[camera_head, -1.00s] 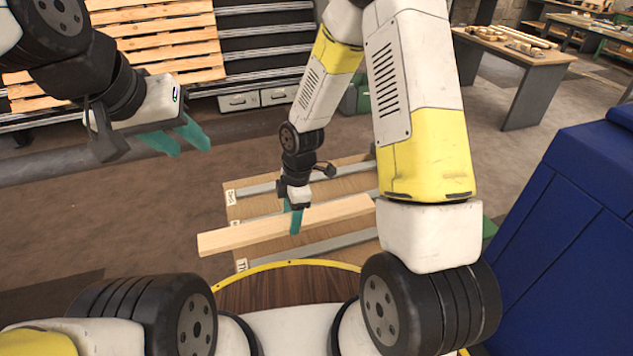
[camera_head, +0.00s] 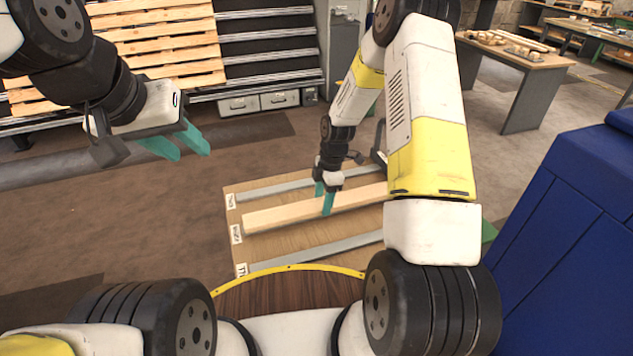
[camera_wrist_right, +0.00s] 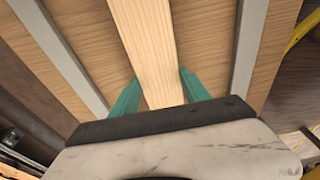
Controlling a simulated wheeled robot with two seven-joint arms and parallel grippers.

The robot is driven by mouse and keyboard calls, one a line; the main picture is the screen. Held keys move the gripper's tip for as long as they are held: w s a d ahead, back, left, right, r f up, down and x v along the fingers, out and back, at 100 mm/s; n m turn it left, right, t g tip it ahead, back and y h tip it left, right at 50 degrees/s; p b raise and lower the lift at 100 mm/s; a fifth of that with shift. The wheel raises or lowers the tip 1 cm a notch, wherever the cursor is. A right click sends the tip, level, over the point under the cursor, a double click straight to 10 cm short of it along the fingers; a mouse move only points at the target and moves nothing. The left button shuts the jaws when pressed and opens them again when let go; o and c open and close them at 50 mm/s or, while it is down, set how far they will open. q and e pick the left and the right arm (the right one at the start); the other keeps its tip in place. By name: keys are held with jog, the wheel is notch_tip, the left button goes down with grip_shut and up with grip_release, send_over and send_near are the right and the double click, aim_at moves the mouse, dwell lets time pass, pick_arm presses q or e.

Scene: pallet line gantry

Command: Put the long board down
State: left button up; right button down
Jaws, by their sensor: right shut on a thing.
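The long board (camera_head: 280,212) is pale wood and lies level in the middle lane of the wooden panel (camera_head: 262,250), between two grey rails. It looks down on or very close to the panel; I cannot tell whether it touches. My right gripper (camera_head: 323,198) is shut on the board, one teal finger on each side. In the right wrist view the board (camera_wrist_right: 148,45) runs between the fingers (camera_wrist_right: 157,92), and its near end is hidden by the gripper. The arm hides its right end in the head view. My left gripper (camera_head: 180,143) is open and empty, far left above the floor.
Grey rails (camera_head: 275,186) (camera_head: 315,252) run along both sides of the board. Small labels (camera_head: 236,233) mark the panel's left edge. A blue cabinet (camera_head: 570,220) stands at right, a slatted pallet (camera_head: 160,45) at the back left, and a workbench (camera_head: 515,65) at the back right.

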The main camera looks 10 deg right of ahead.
jog(key=shift+f, duration=0.4)
jog(key=c, duration=0.5)
grip_release()
jog(key=shift+f, duration=0.1)
notch_tip(320, 180, up, 22)
jog(key=s+d+m+t, duration=0.1)
jog(key=s+d+m, duration=0.2)
jog(key=m, duration=0.1)
jog(key=shift+s+a+r+m+t, duration=0.1)
jog(key=shift+s+r+m+t, duration=0.85)
jog(key=shift+s+r+m, duration=2.15)
jog(key=shift+s+r+m+t, duration=0.9)
jog(key=shift+s+r+m, duration=1.35)
jog(key=shift+s, duration=1.65)
jog(key=shift+s+a+r+m+t, duration=0.1)
jog(key=shift+s+r+m+t, duration=0.85)
jog(key=shift+s+r+m, duration=2.15)
